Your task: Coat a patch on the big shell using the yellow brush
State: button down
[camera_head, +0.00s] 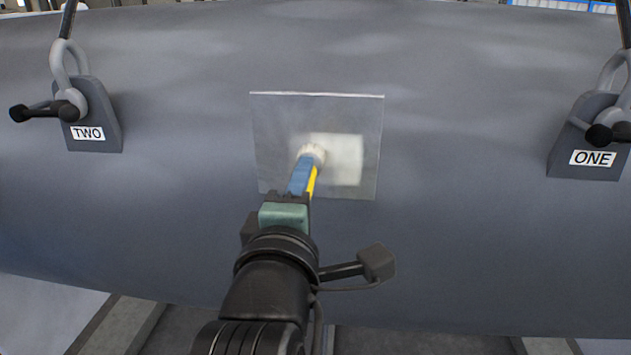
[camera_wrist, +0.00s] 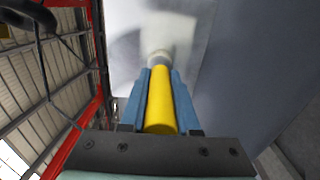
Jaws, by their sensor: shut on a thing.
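My gripper (camera_head: 303,182) is shut on the yellow brush (camera_wrist: 160,105), with a blue finger on each side of its handle. The brush's pale head (camera_head: 313,153) is at the square grey patch (camera_head: 277,120) on the big shell (camera_head: 190,170). The head looks to be touching the patch, near its middle. A whitish coated area (camera_head: 345,160) lies right of the brush head, on the right part of the patch. The rest of the patch is bare grey. In the wrist view the whitish area (camera_wrist: 172,30) shows beyond the brush head.
A grey lifting lug marked TWO (camera_head: 93,115) with a shackle stands on the shell at the left. A similar lug marked ONE (camera_head: 588,135) stands at the right. The shell surface between each lug and the patch is clear.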

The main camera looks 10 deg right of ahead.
jog(key=shift+w+a+r, duration=0.8)
jog(key=shift+w+a, duration=0.15)
jog(key=shift+a, duration=2.15)
jog(key=shift+s+d+r, duration=0.8)
jog(key=shift+s+d, duration=1.3)
jog(key=shift+d, duration=4.45)
jog(key=w+a, duration=0.3)
jog(key=a, duration=0.7)
jog(key=shift+w, duration=0.15)
jog(key=shift+a, duration=0.1)
jog(key=a, duration=0.1)
jog(key=w+a, duration=0.1)
jog(key=a, duration=0.1)
